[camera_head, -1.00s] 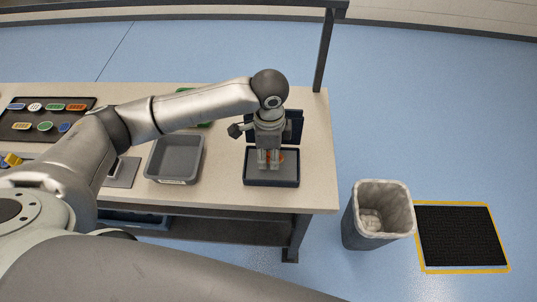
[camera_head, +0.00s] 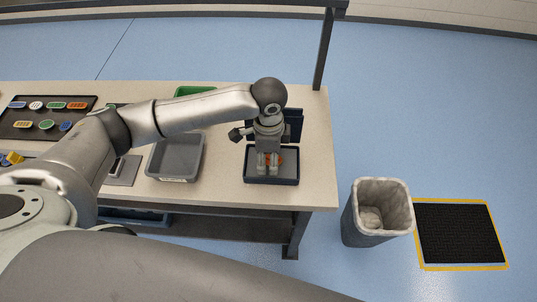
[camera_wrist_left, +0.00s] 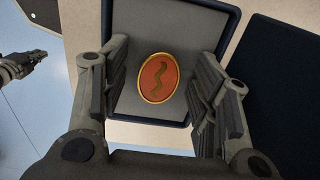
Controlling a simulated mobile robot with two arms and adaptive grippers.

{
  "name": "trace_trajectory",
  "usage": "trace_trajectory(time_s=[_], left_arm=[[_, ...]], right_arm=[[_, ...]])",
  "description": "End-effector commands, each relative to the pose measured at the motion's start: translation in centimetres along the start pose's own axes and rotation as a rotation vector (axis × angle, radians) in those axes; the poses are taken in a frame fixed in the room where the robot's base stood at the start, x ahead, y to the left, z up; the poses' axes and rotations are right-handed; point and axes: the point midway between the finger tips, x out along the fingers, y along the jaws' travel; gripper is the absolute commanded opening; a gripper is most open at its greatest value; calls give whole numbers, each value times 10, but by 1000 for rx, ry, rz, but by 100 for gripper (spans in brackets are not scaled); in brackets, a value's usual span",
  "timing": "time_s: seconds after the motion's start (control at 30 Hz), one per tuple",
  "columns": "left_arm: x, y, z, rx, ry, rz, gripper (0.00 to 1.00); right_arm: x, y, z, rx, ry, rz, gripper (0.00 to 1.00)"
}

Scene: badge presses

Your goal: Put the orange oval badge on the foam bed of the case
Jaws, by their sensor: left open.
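The orange oval badge (camera_wrist_left: 158,78) has a gold rim and a dark wavy mark. It lies flat on the grey foam bed (camera_wrist_left: 200,30) of the open dark case (camera_head: 290,182). In the head view the badge (camera_head: 279,159) is partly hidden by my gripper. My left gripper (camera_head: 267,172) points down over the case. Its fingers (camera_wrist_left: 157,98) are open, one on each side of the badge, with gaps between. A dark gripper-like part (camera_wrist_left: 18,66), likely my right gripper, shows small at the left edge of the wrist view; its jaws are unclear.
A grey bin (camera_head: 176,156) stands on the table left of the case. A dark tray (camera_head: 18,126) with several badges lies at the far left. The case's lid (camera_head: 293,124) stands open behind my gripper. A waste bin (camera_head: 377,212) stands on the floor.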

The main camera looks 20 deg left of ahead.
Motion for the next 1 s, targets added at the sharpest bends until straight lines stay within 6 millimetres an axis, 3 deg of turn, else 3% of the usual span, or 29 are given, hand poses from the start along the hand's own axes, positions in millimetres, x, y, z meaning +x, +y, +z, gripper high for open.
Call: trace_trajectory(time_s=[0.17,0.63,0.8,1.0], left_arm=[[-14,-1,0,0,2,-3,56],[-106,-1,-1,0,2,-3,56],[-120,0,0,0,1,0,56],[-123,0,0,-1,0,1,56]], right_arm=[[3,4,1,0,-1,4,0],[16,4,2,2,-1,5,0],[17,4,2,2,-1,5,0],[17,2,2,2,-1,3,0]])
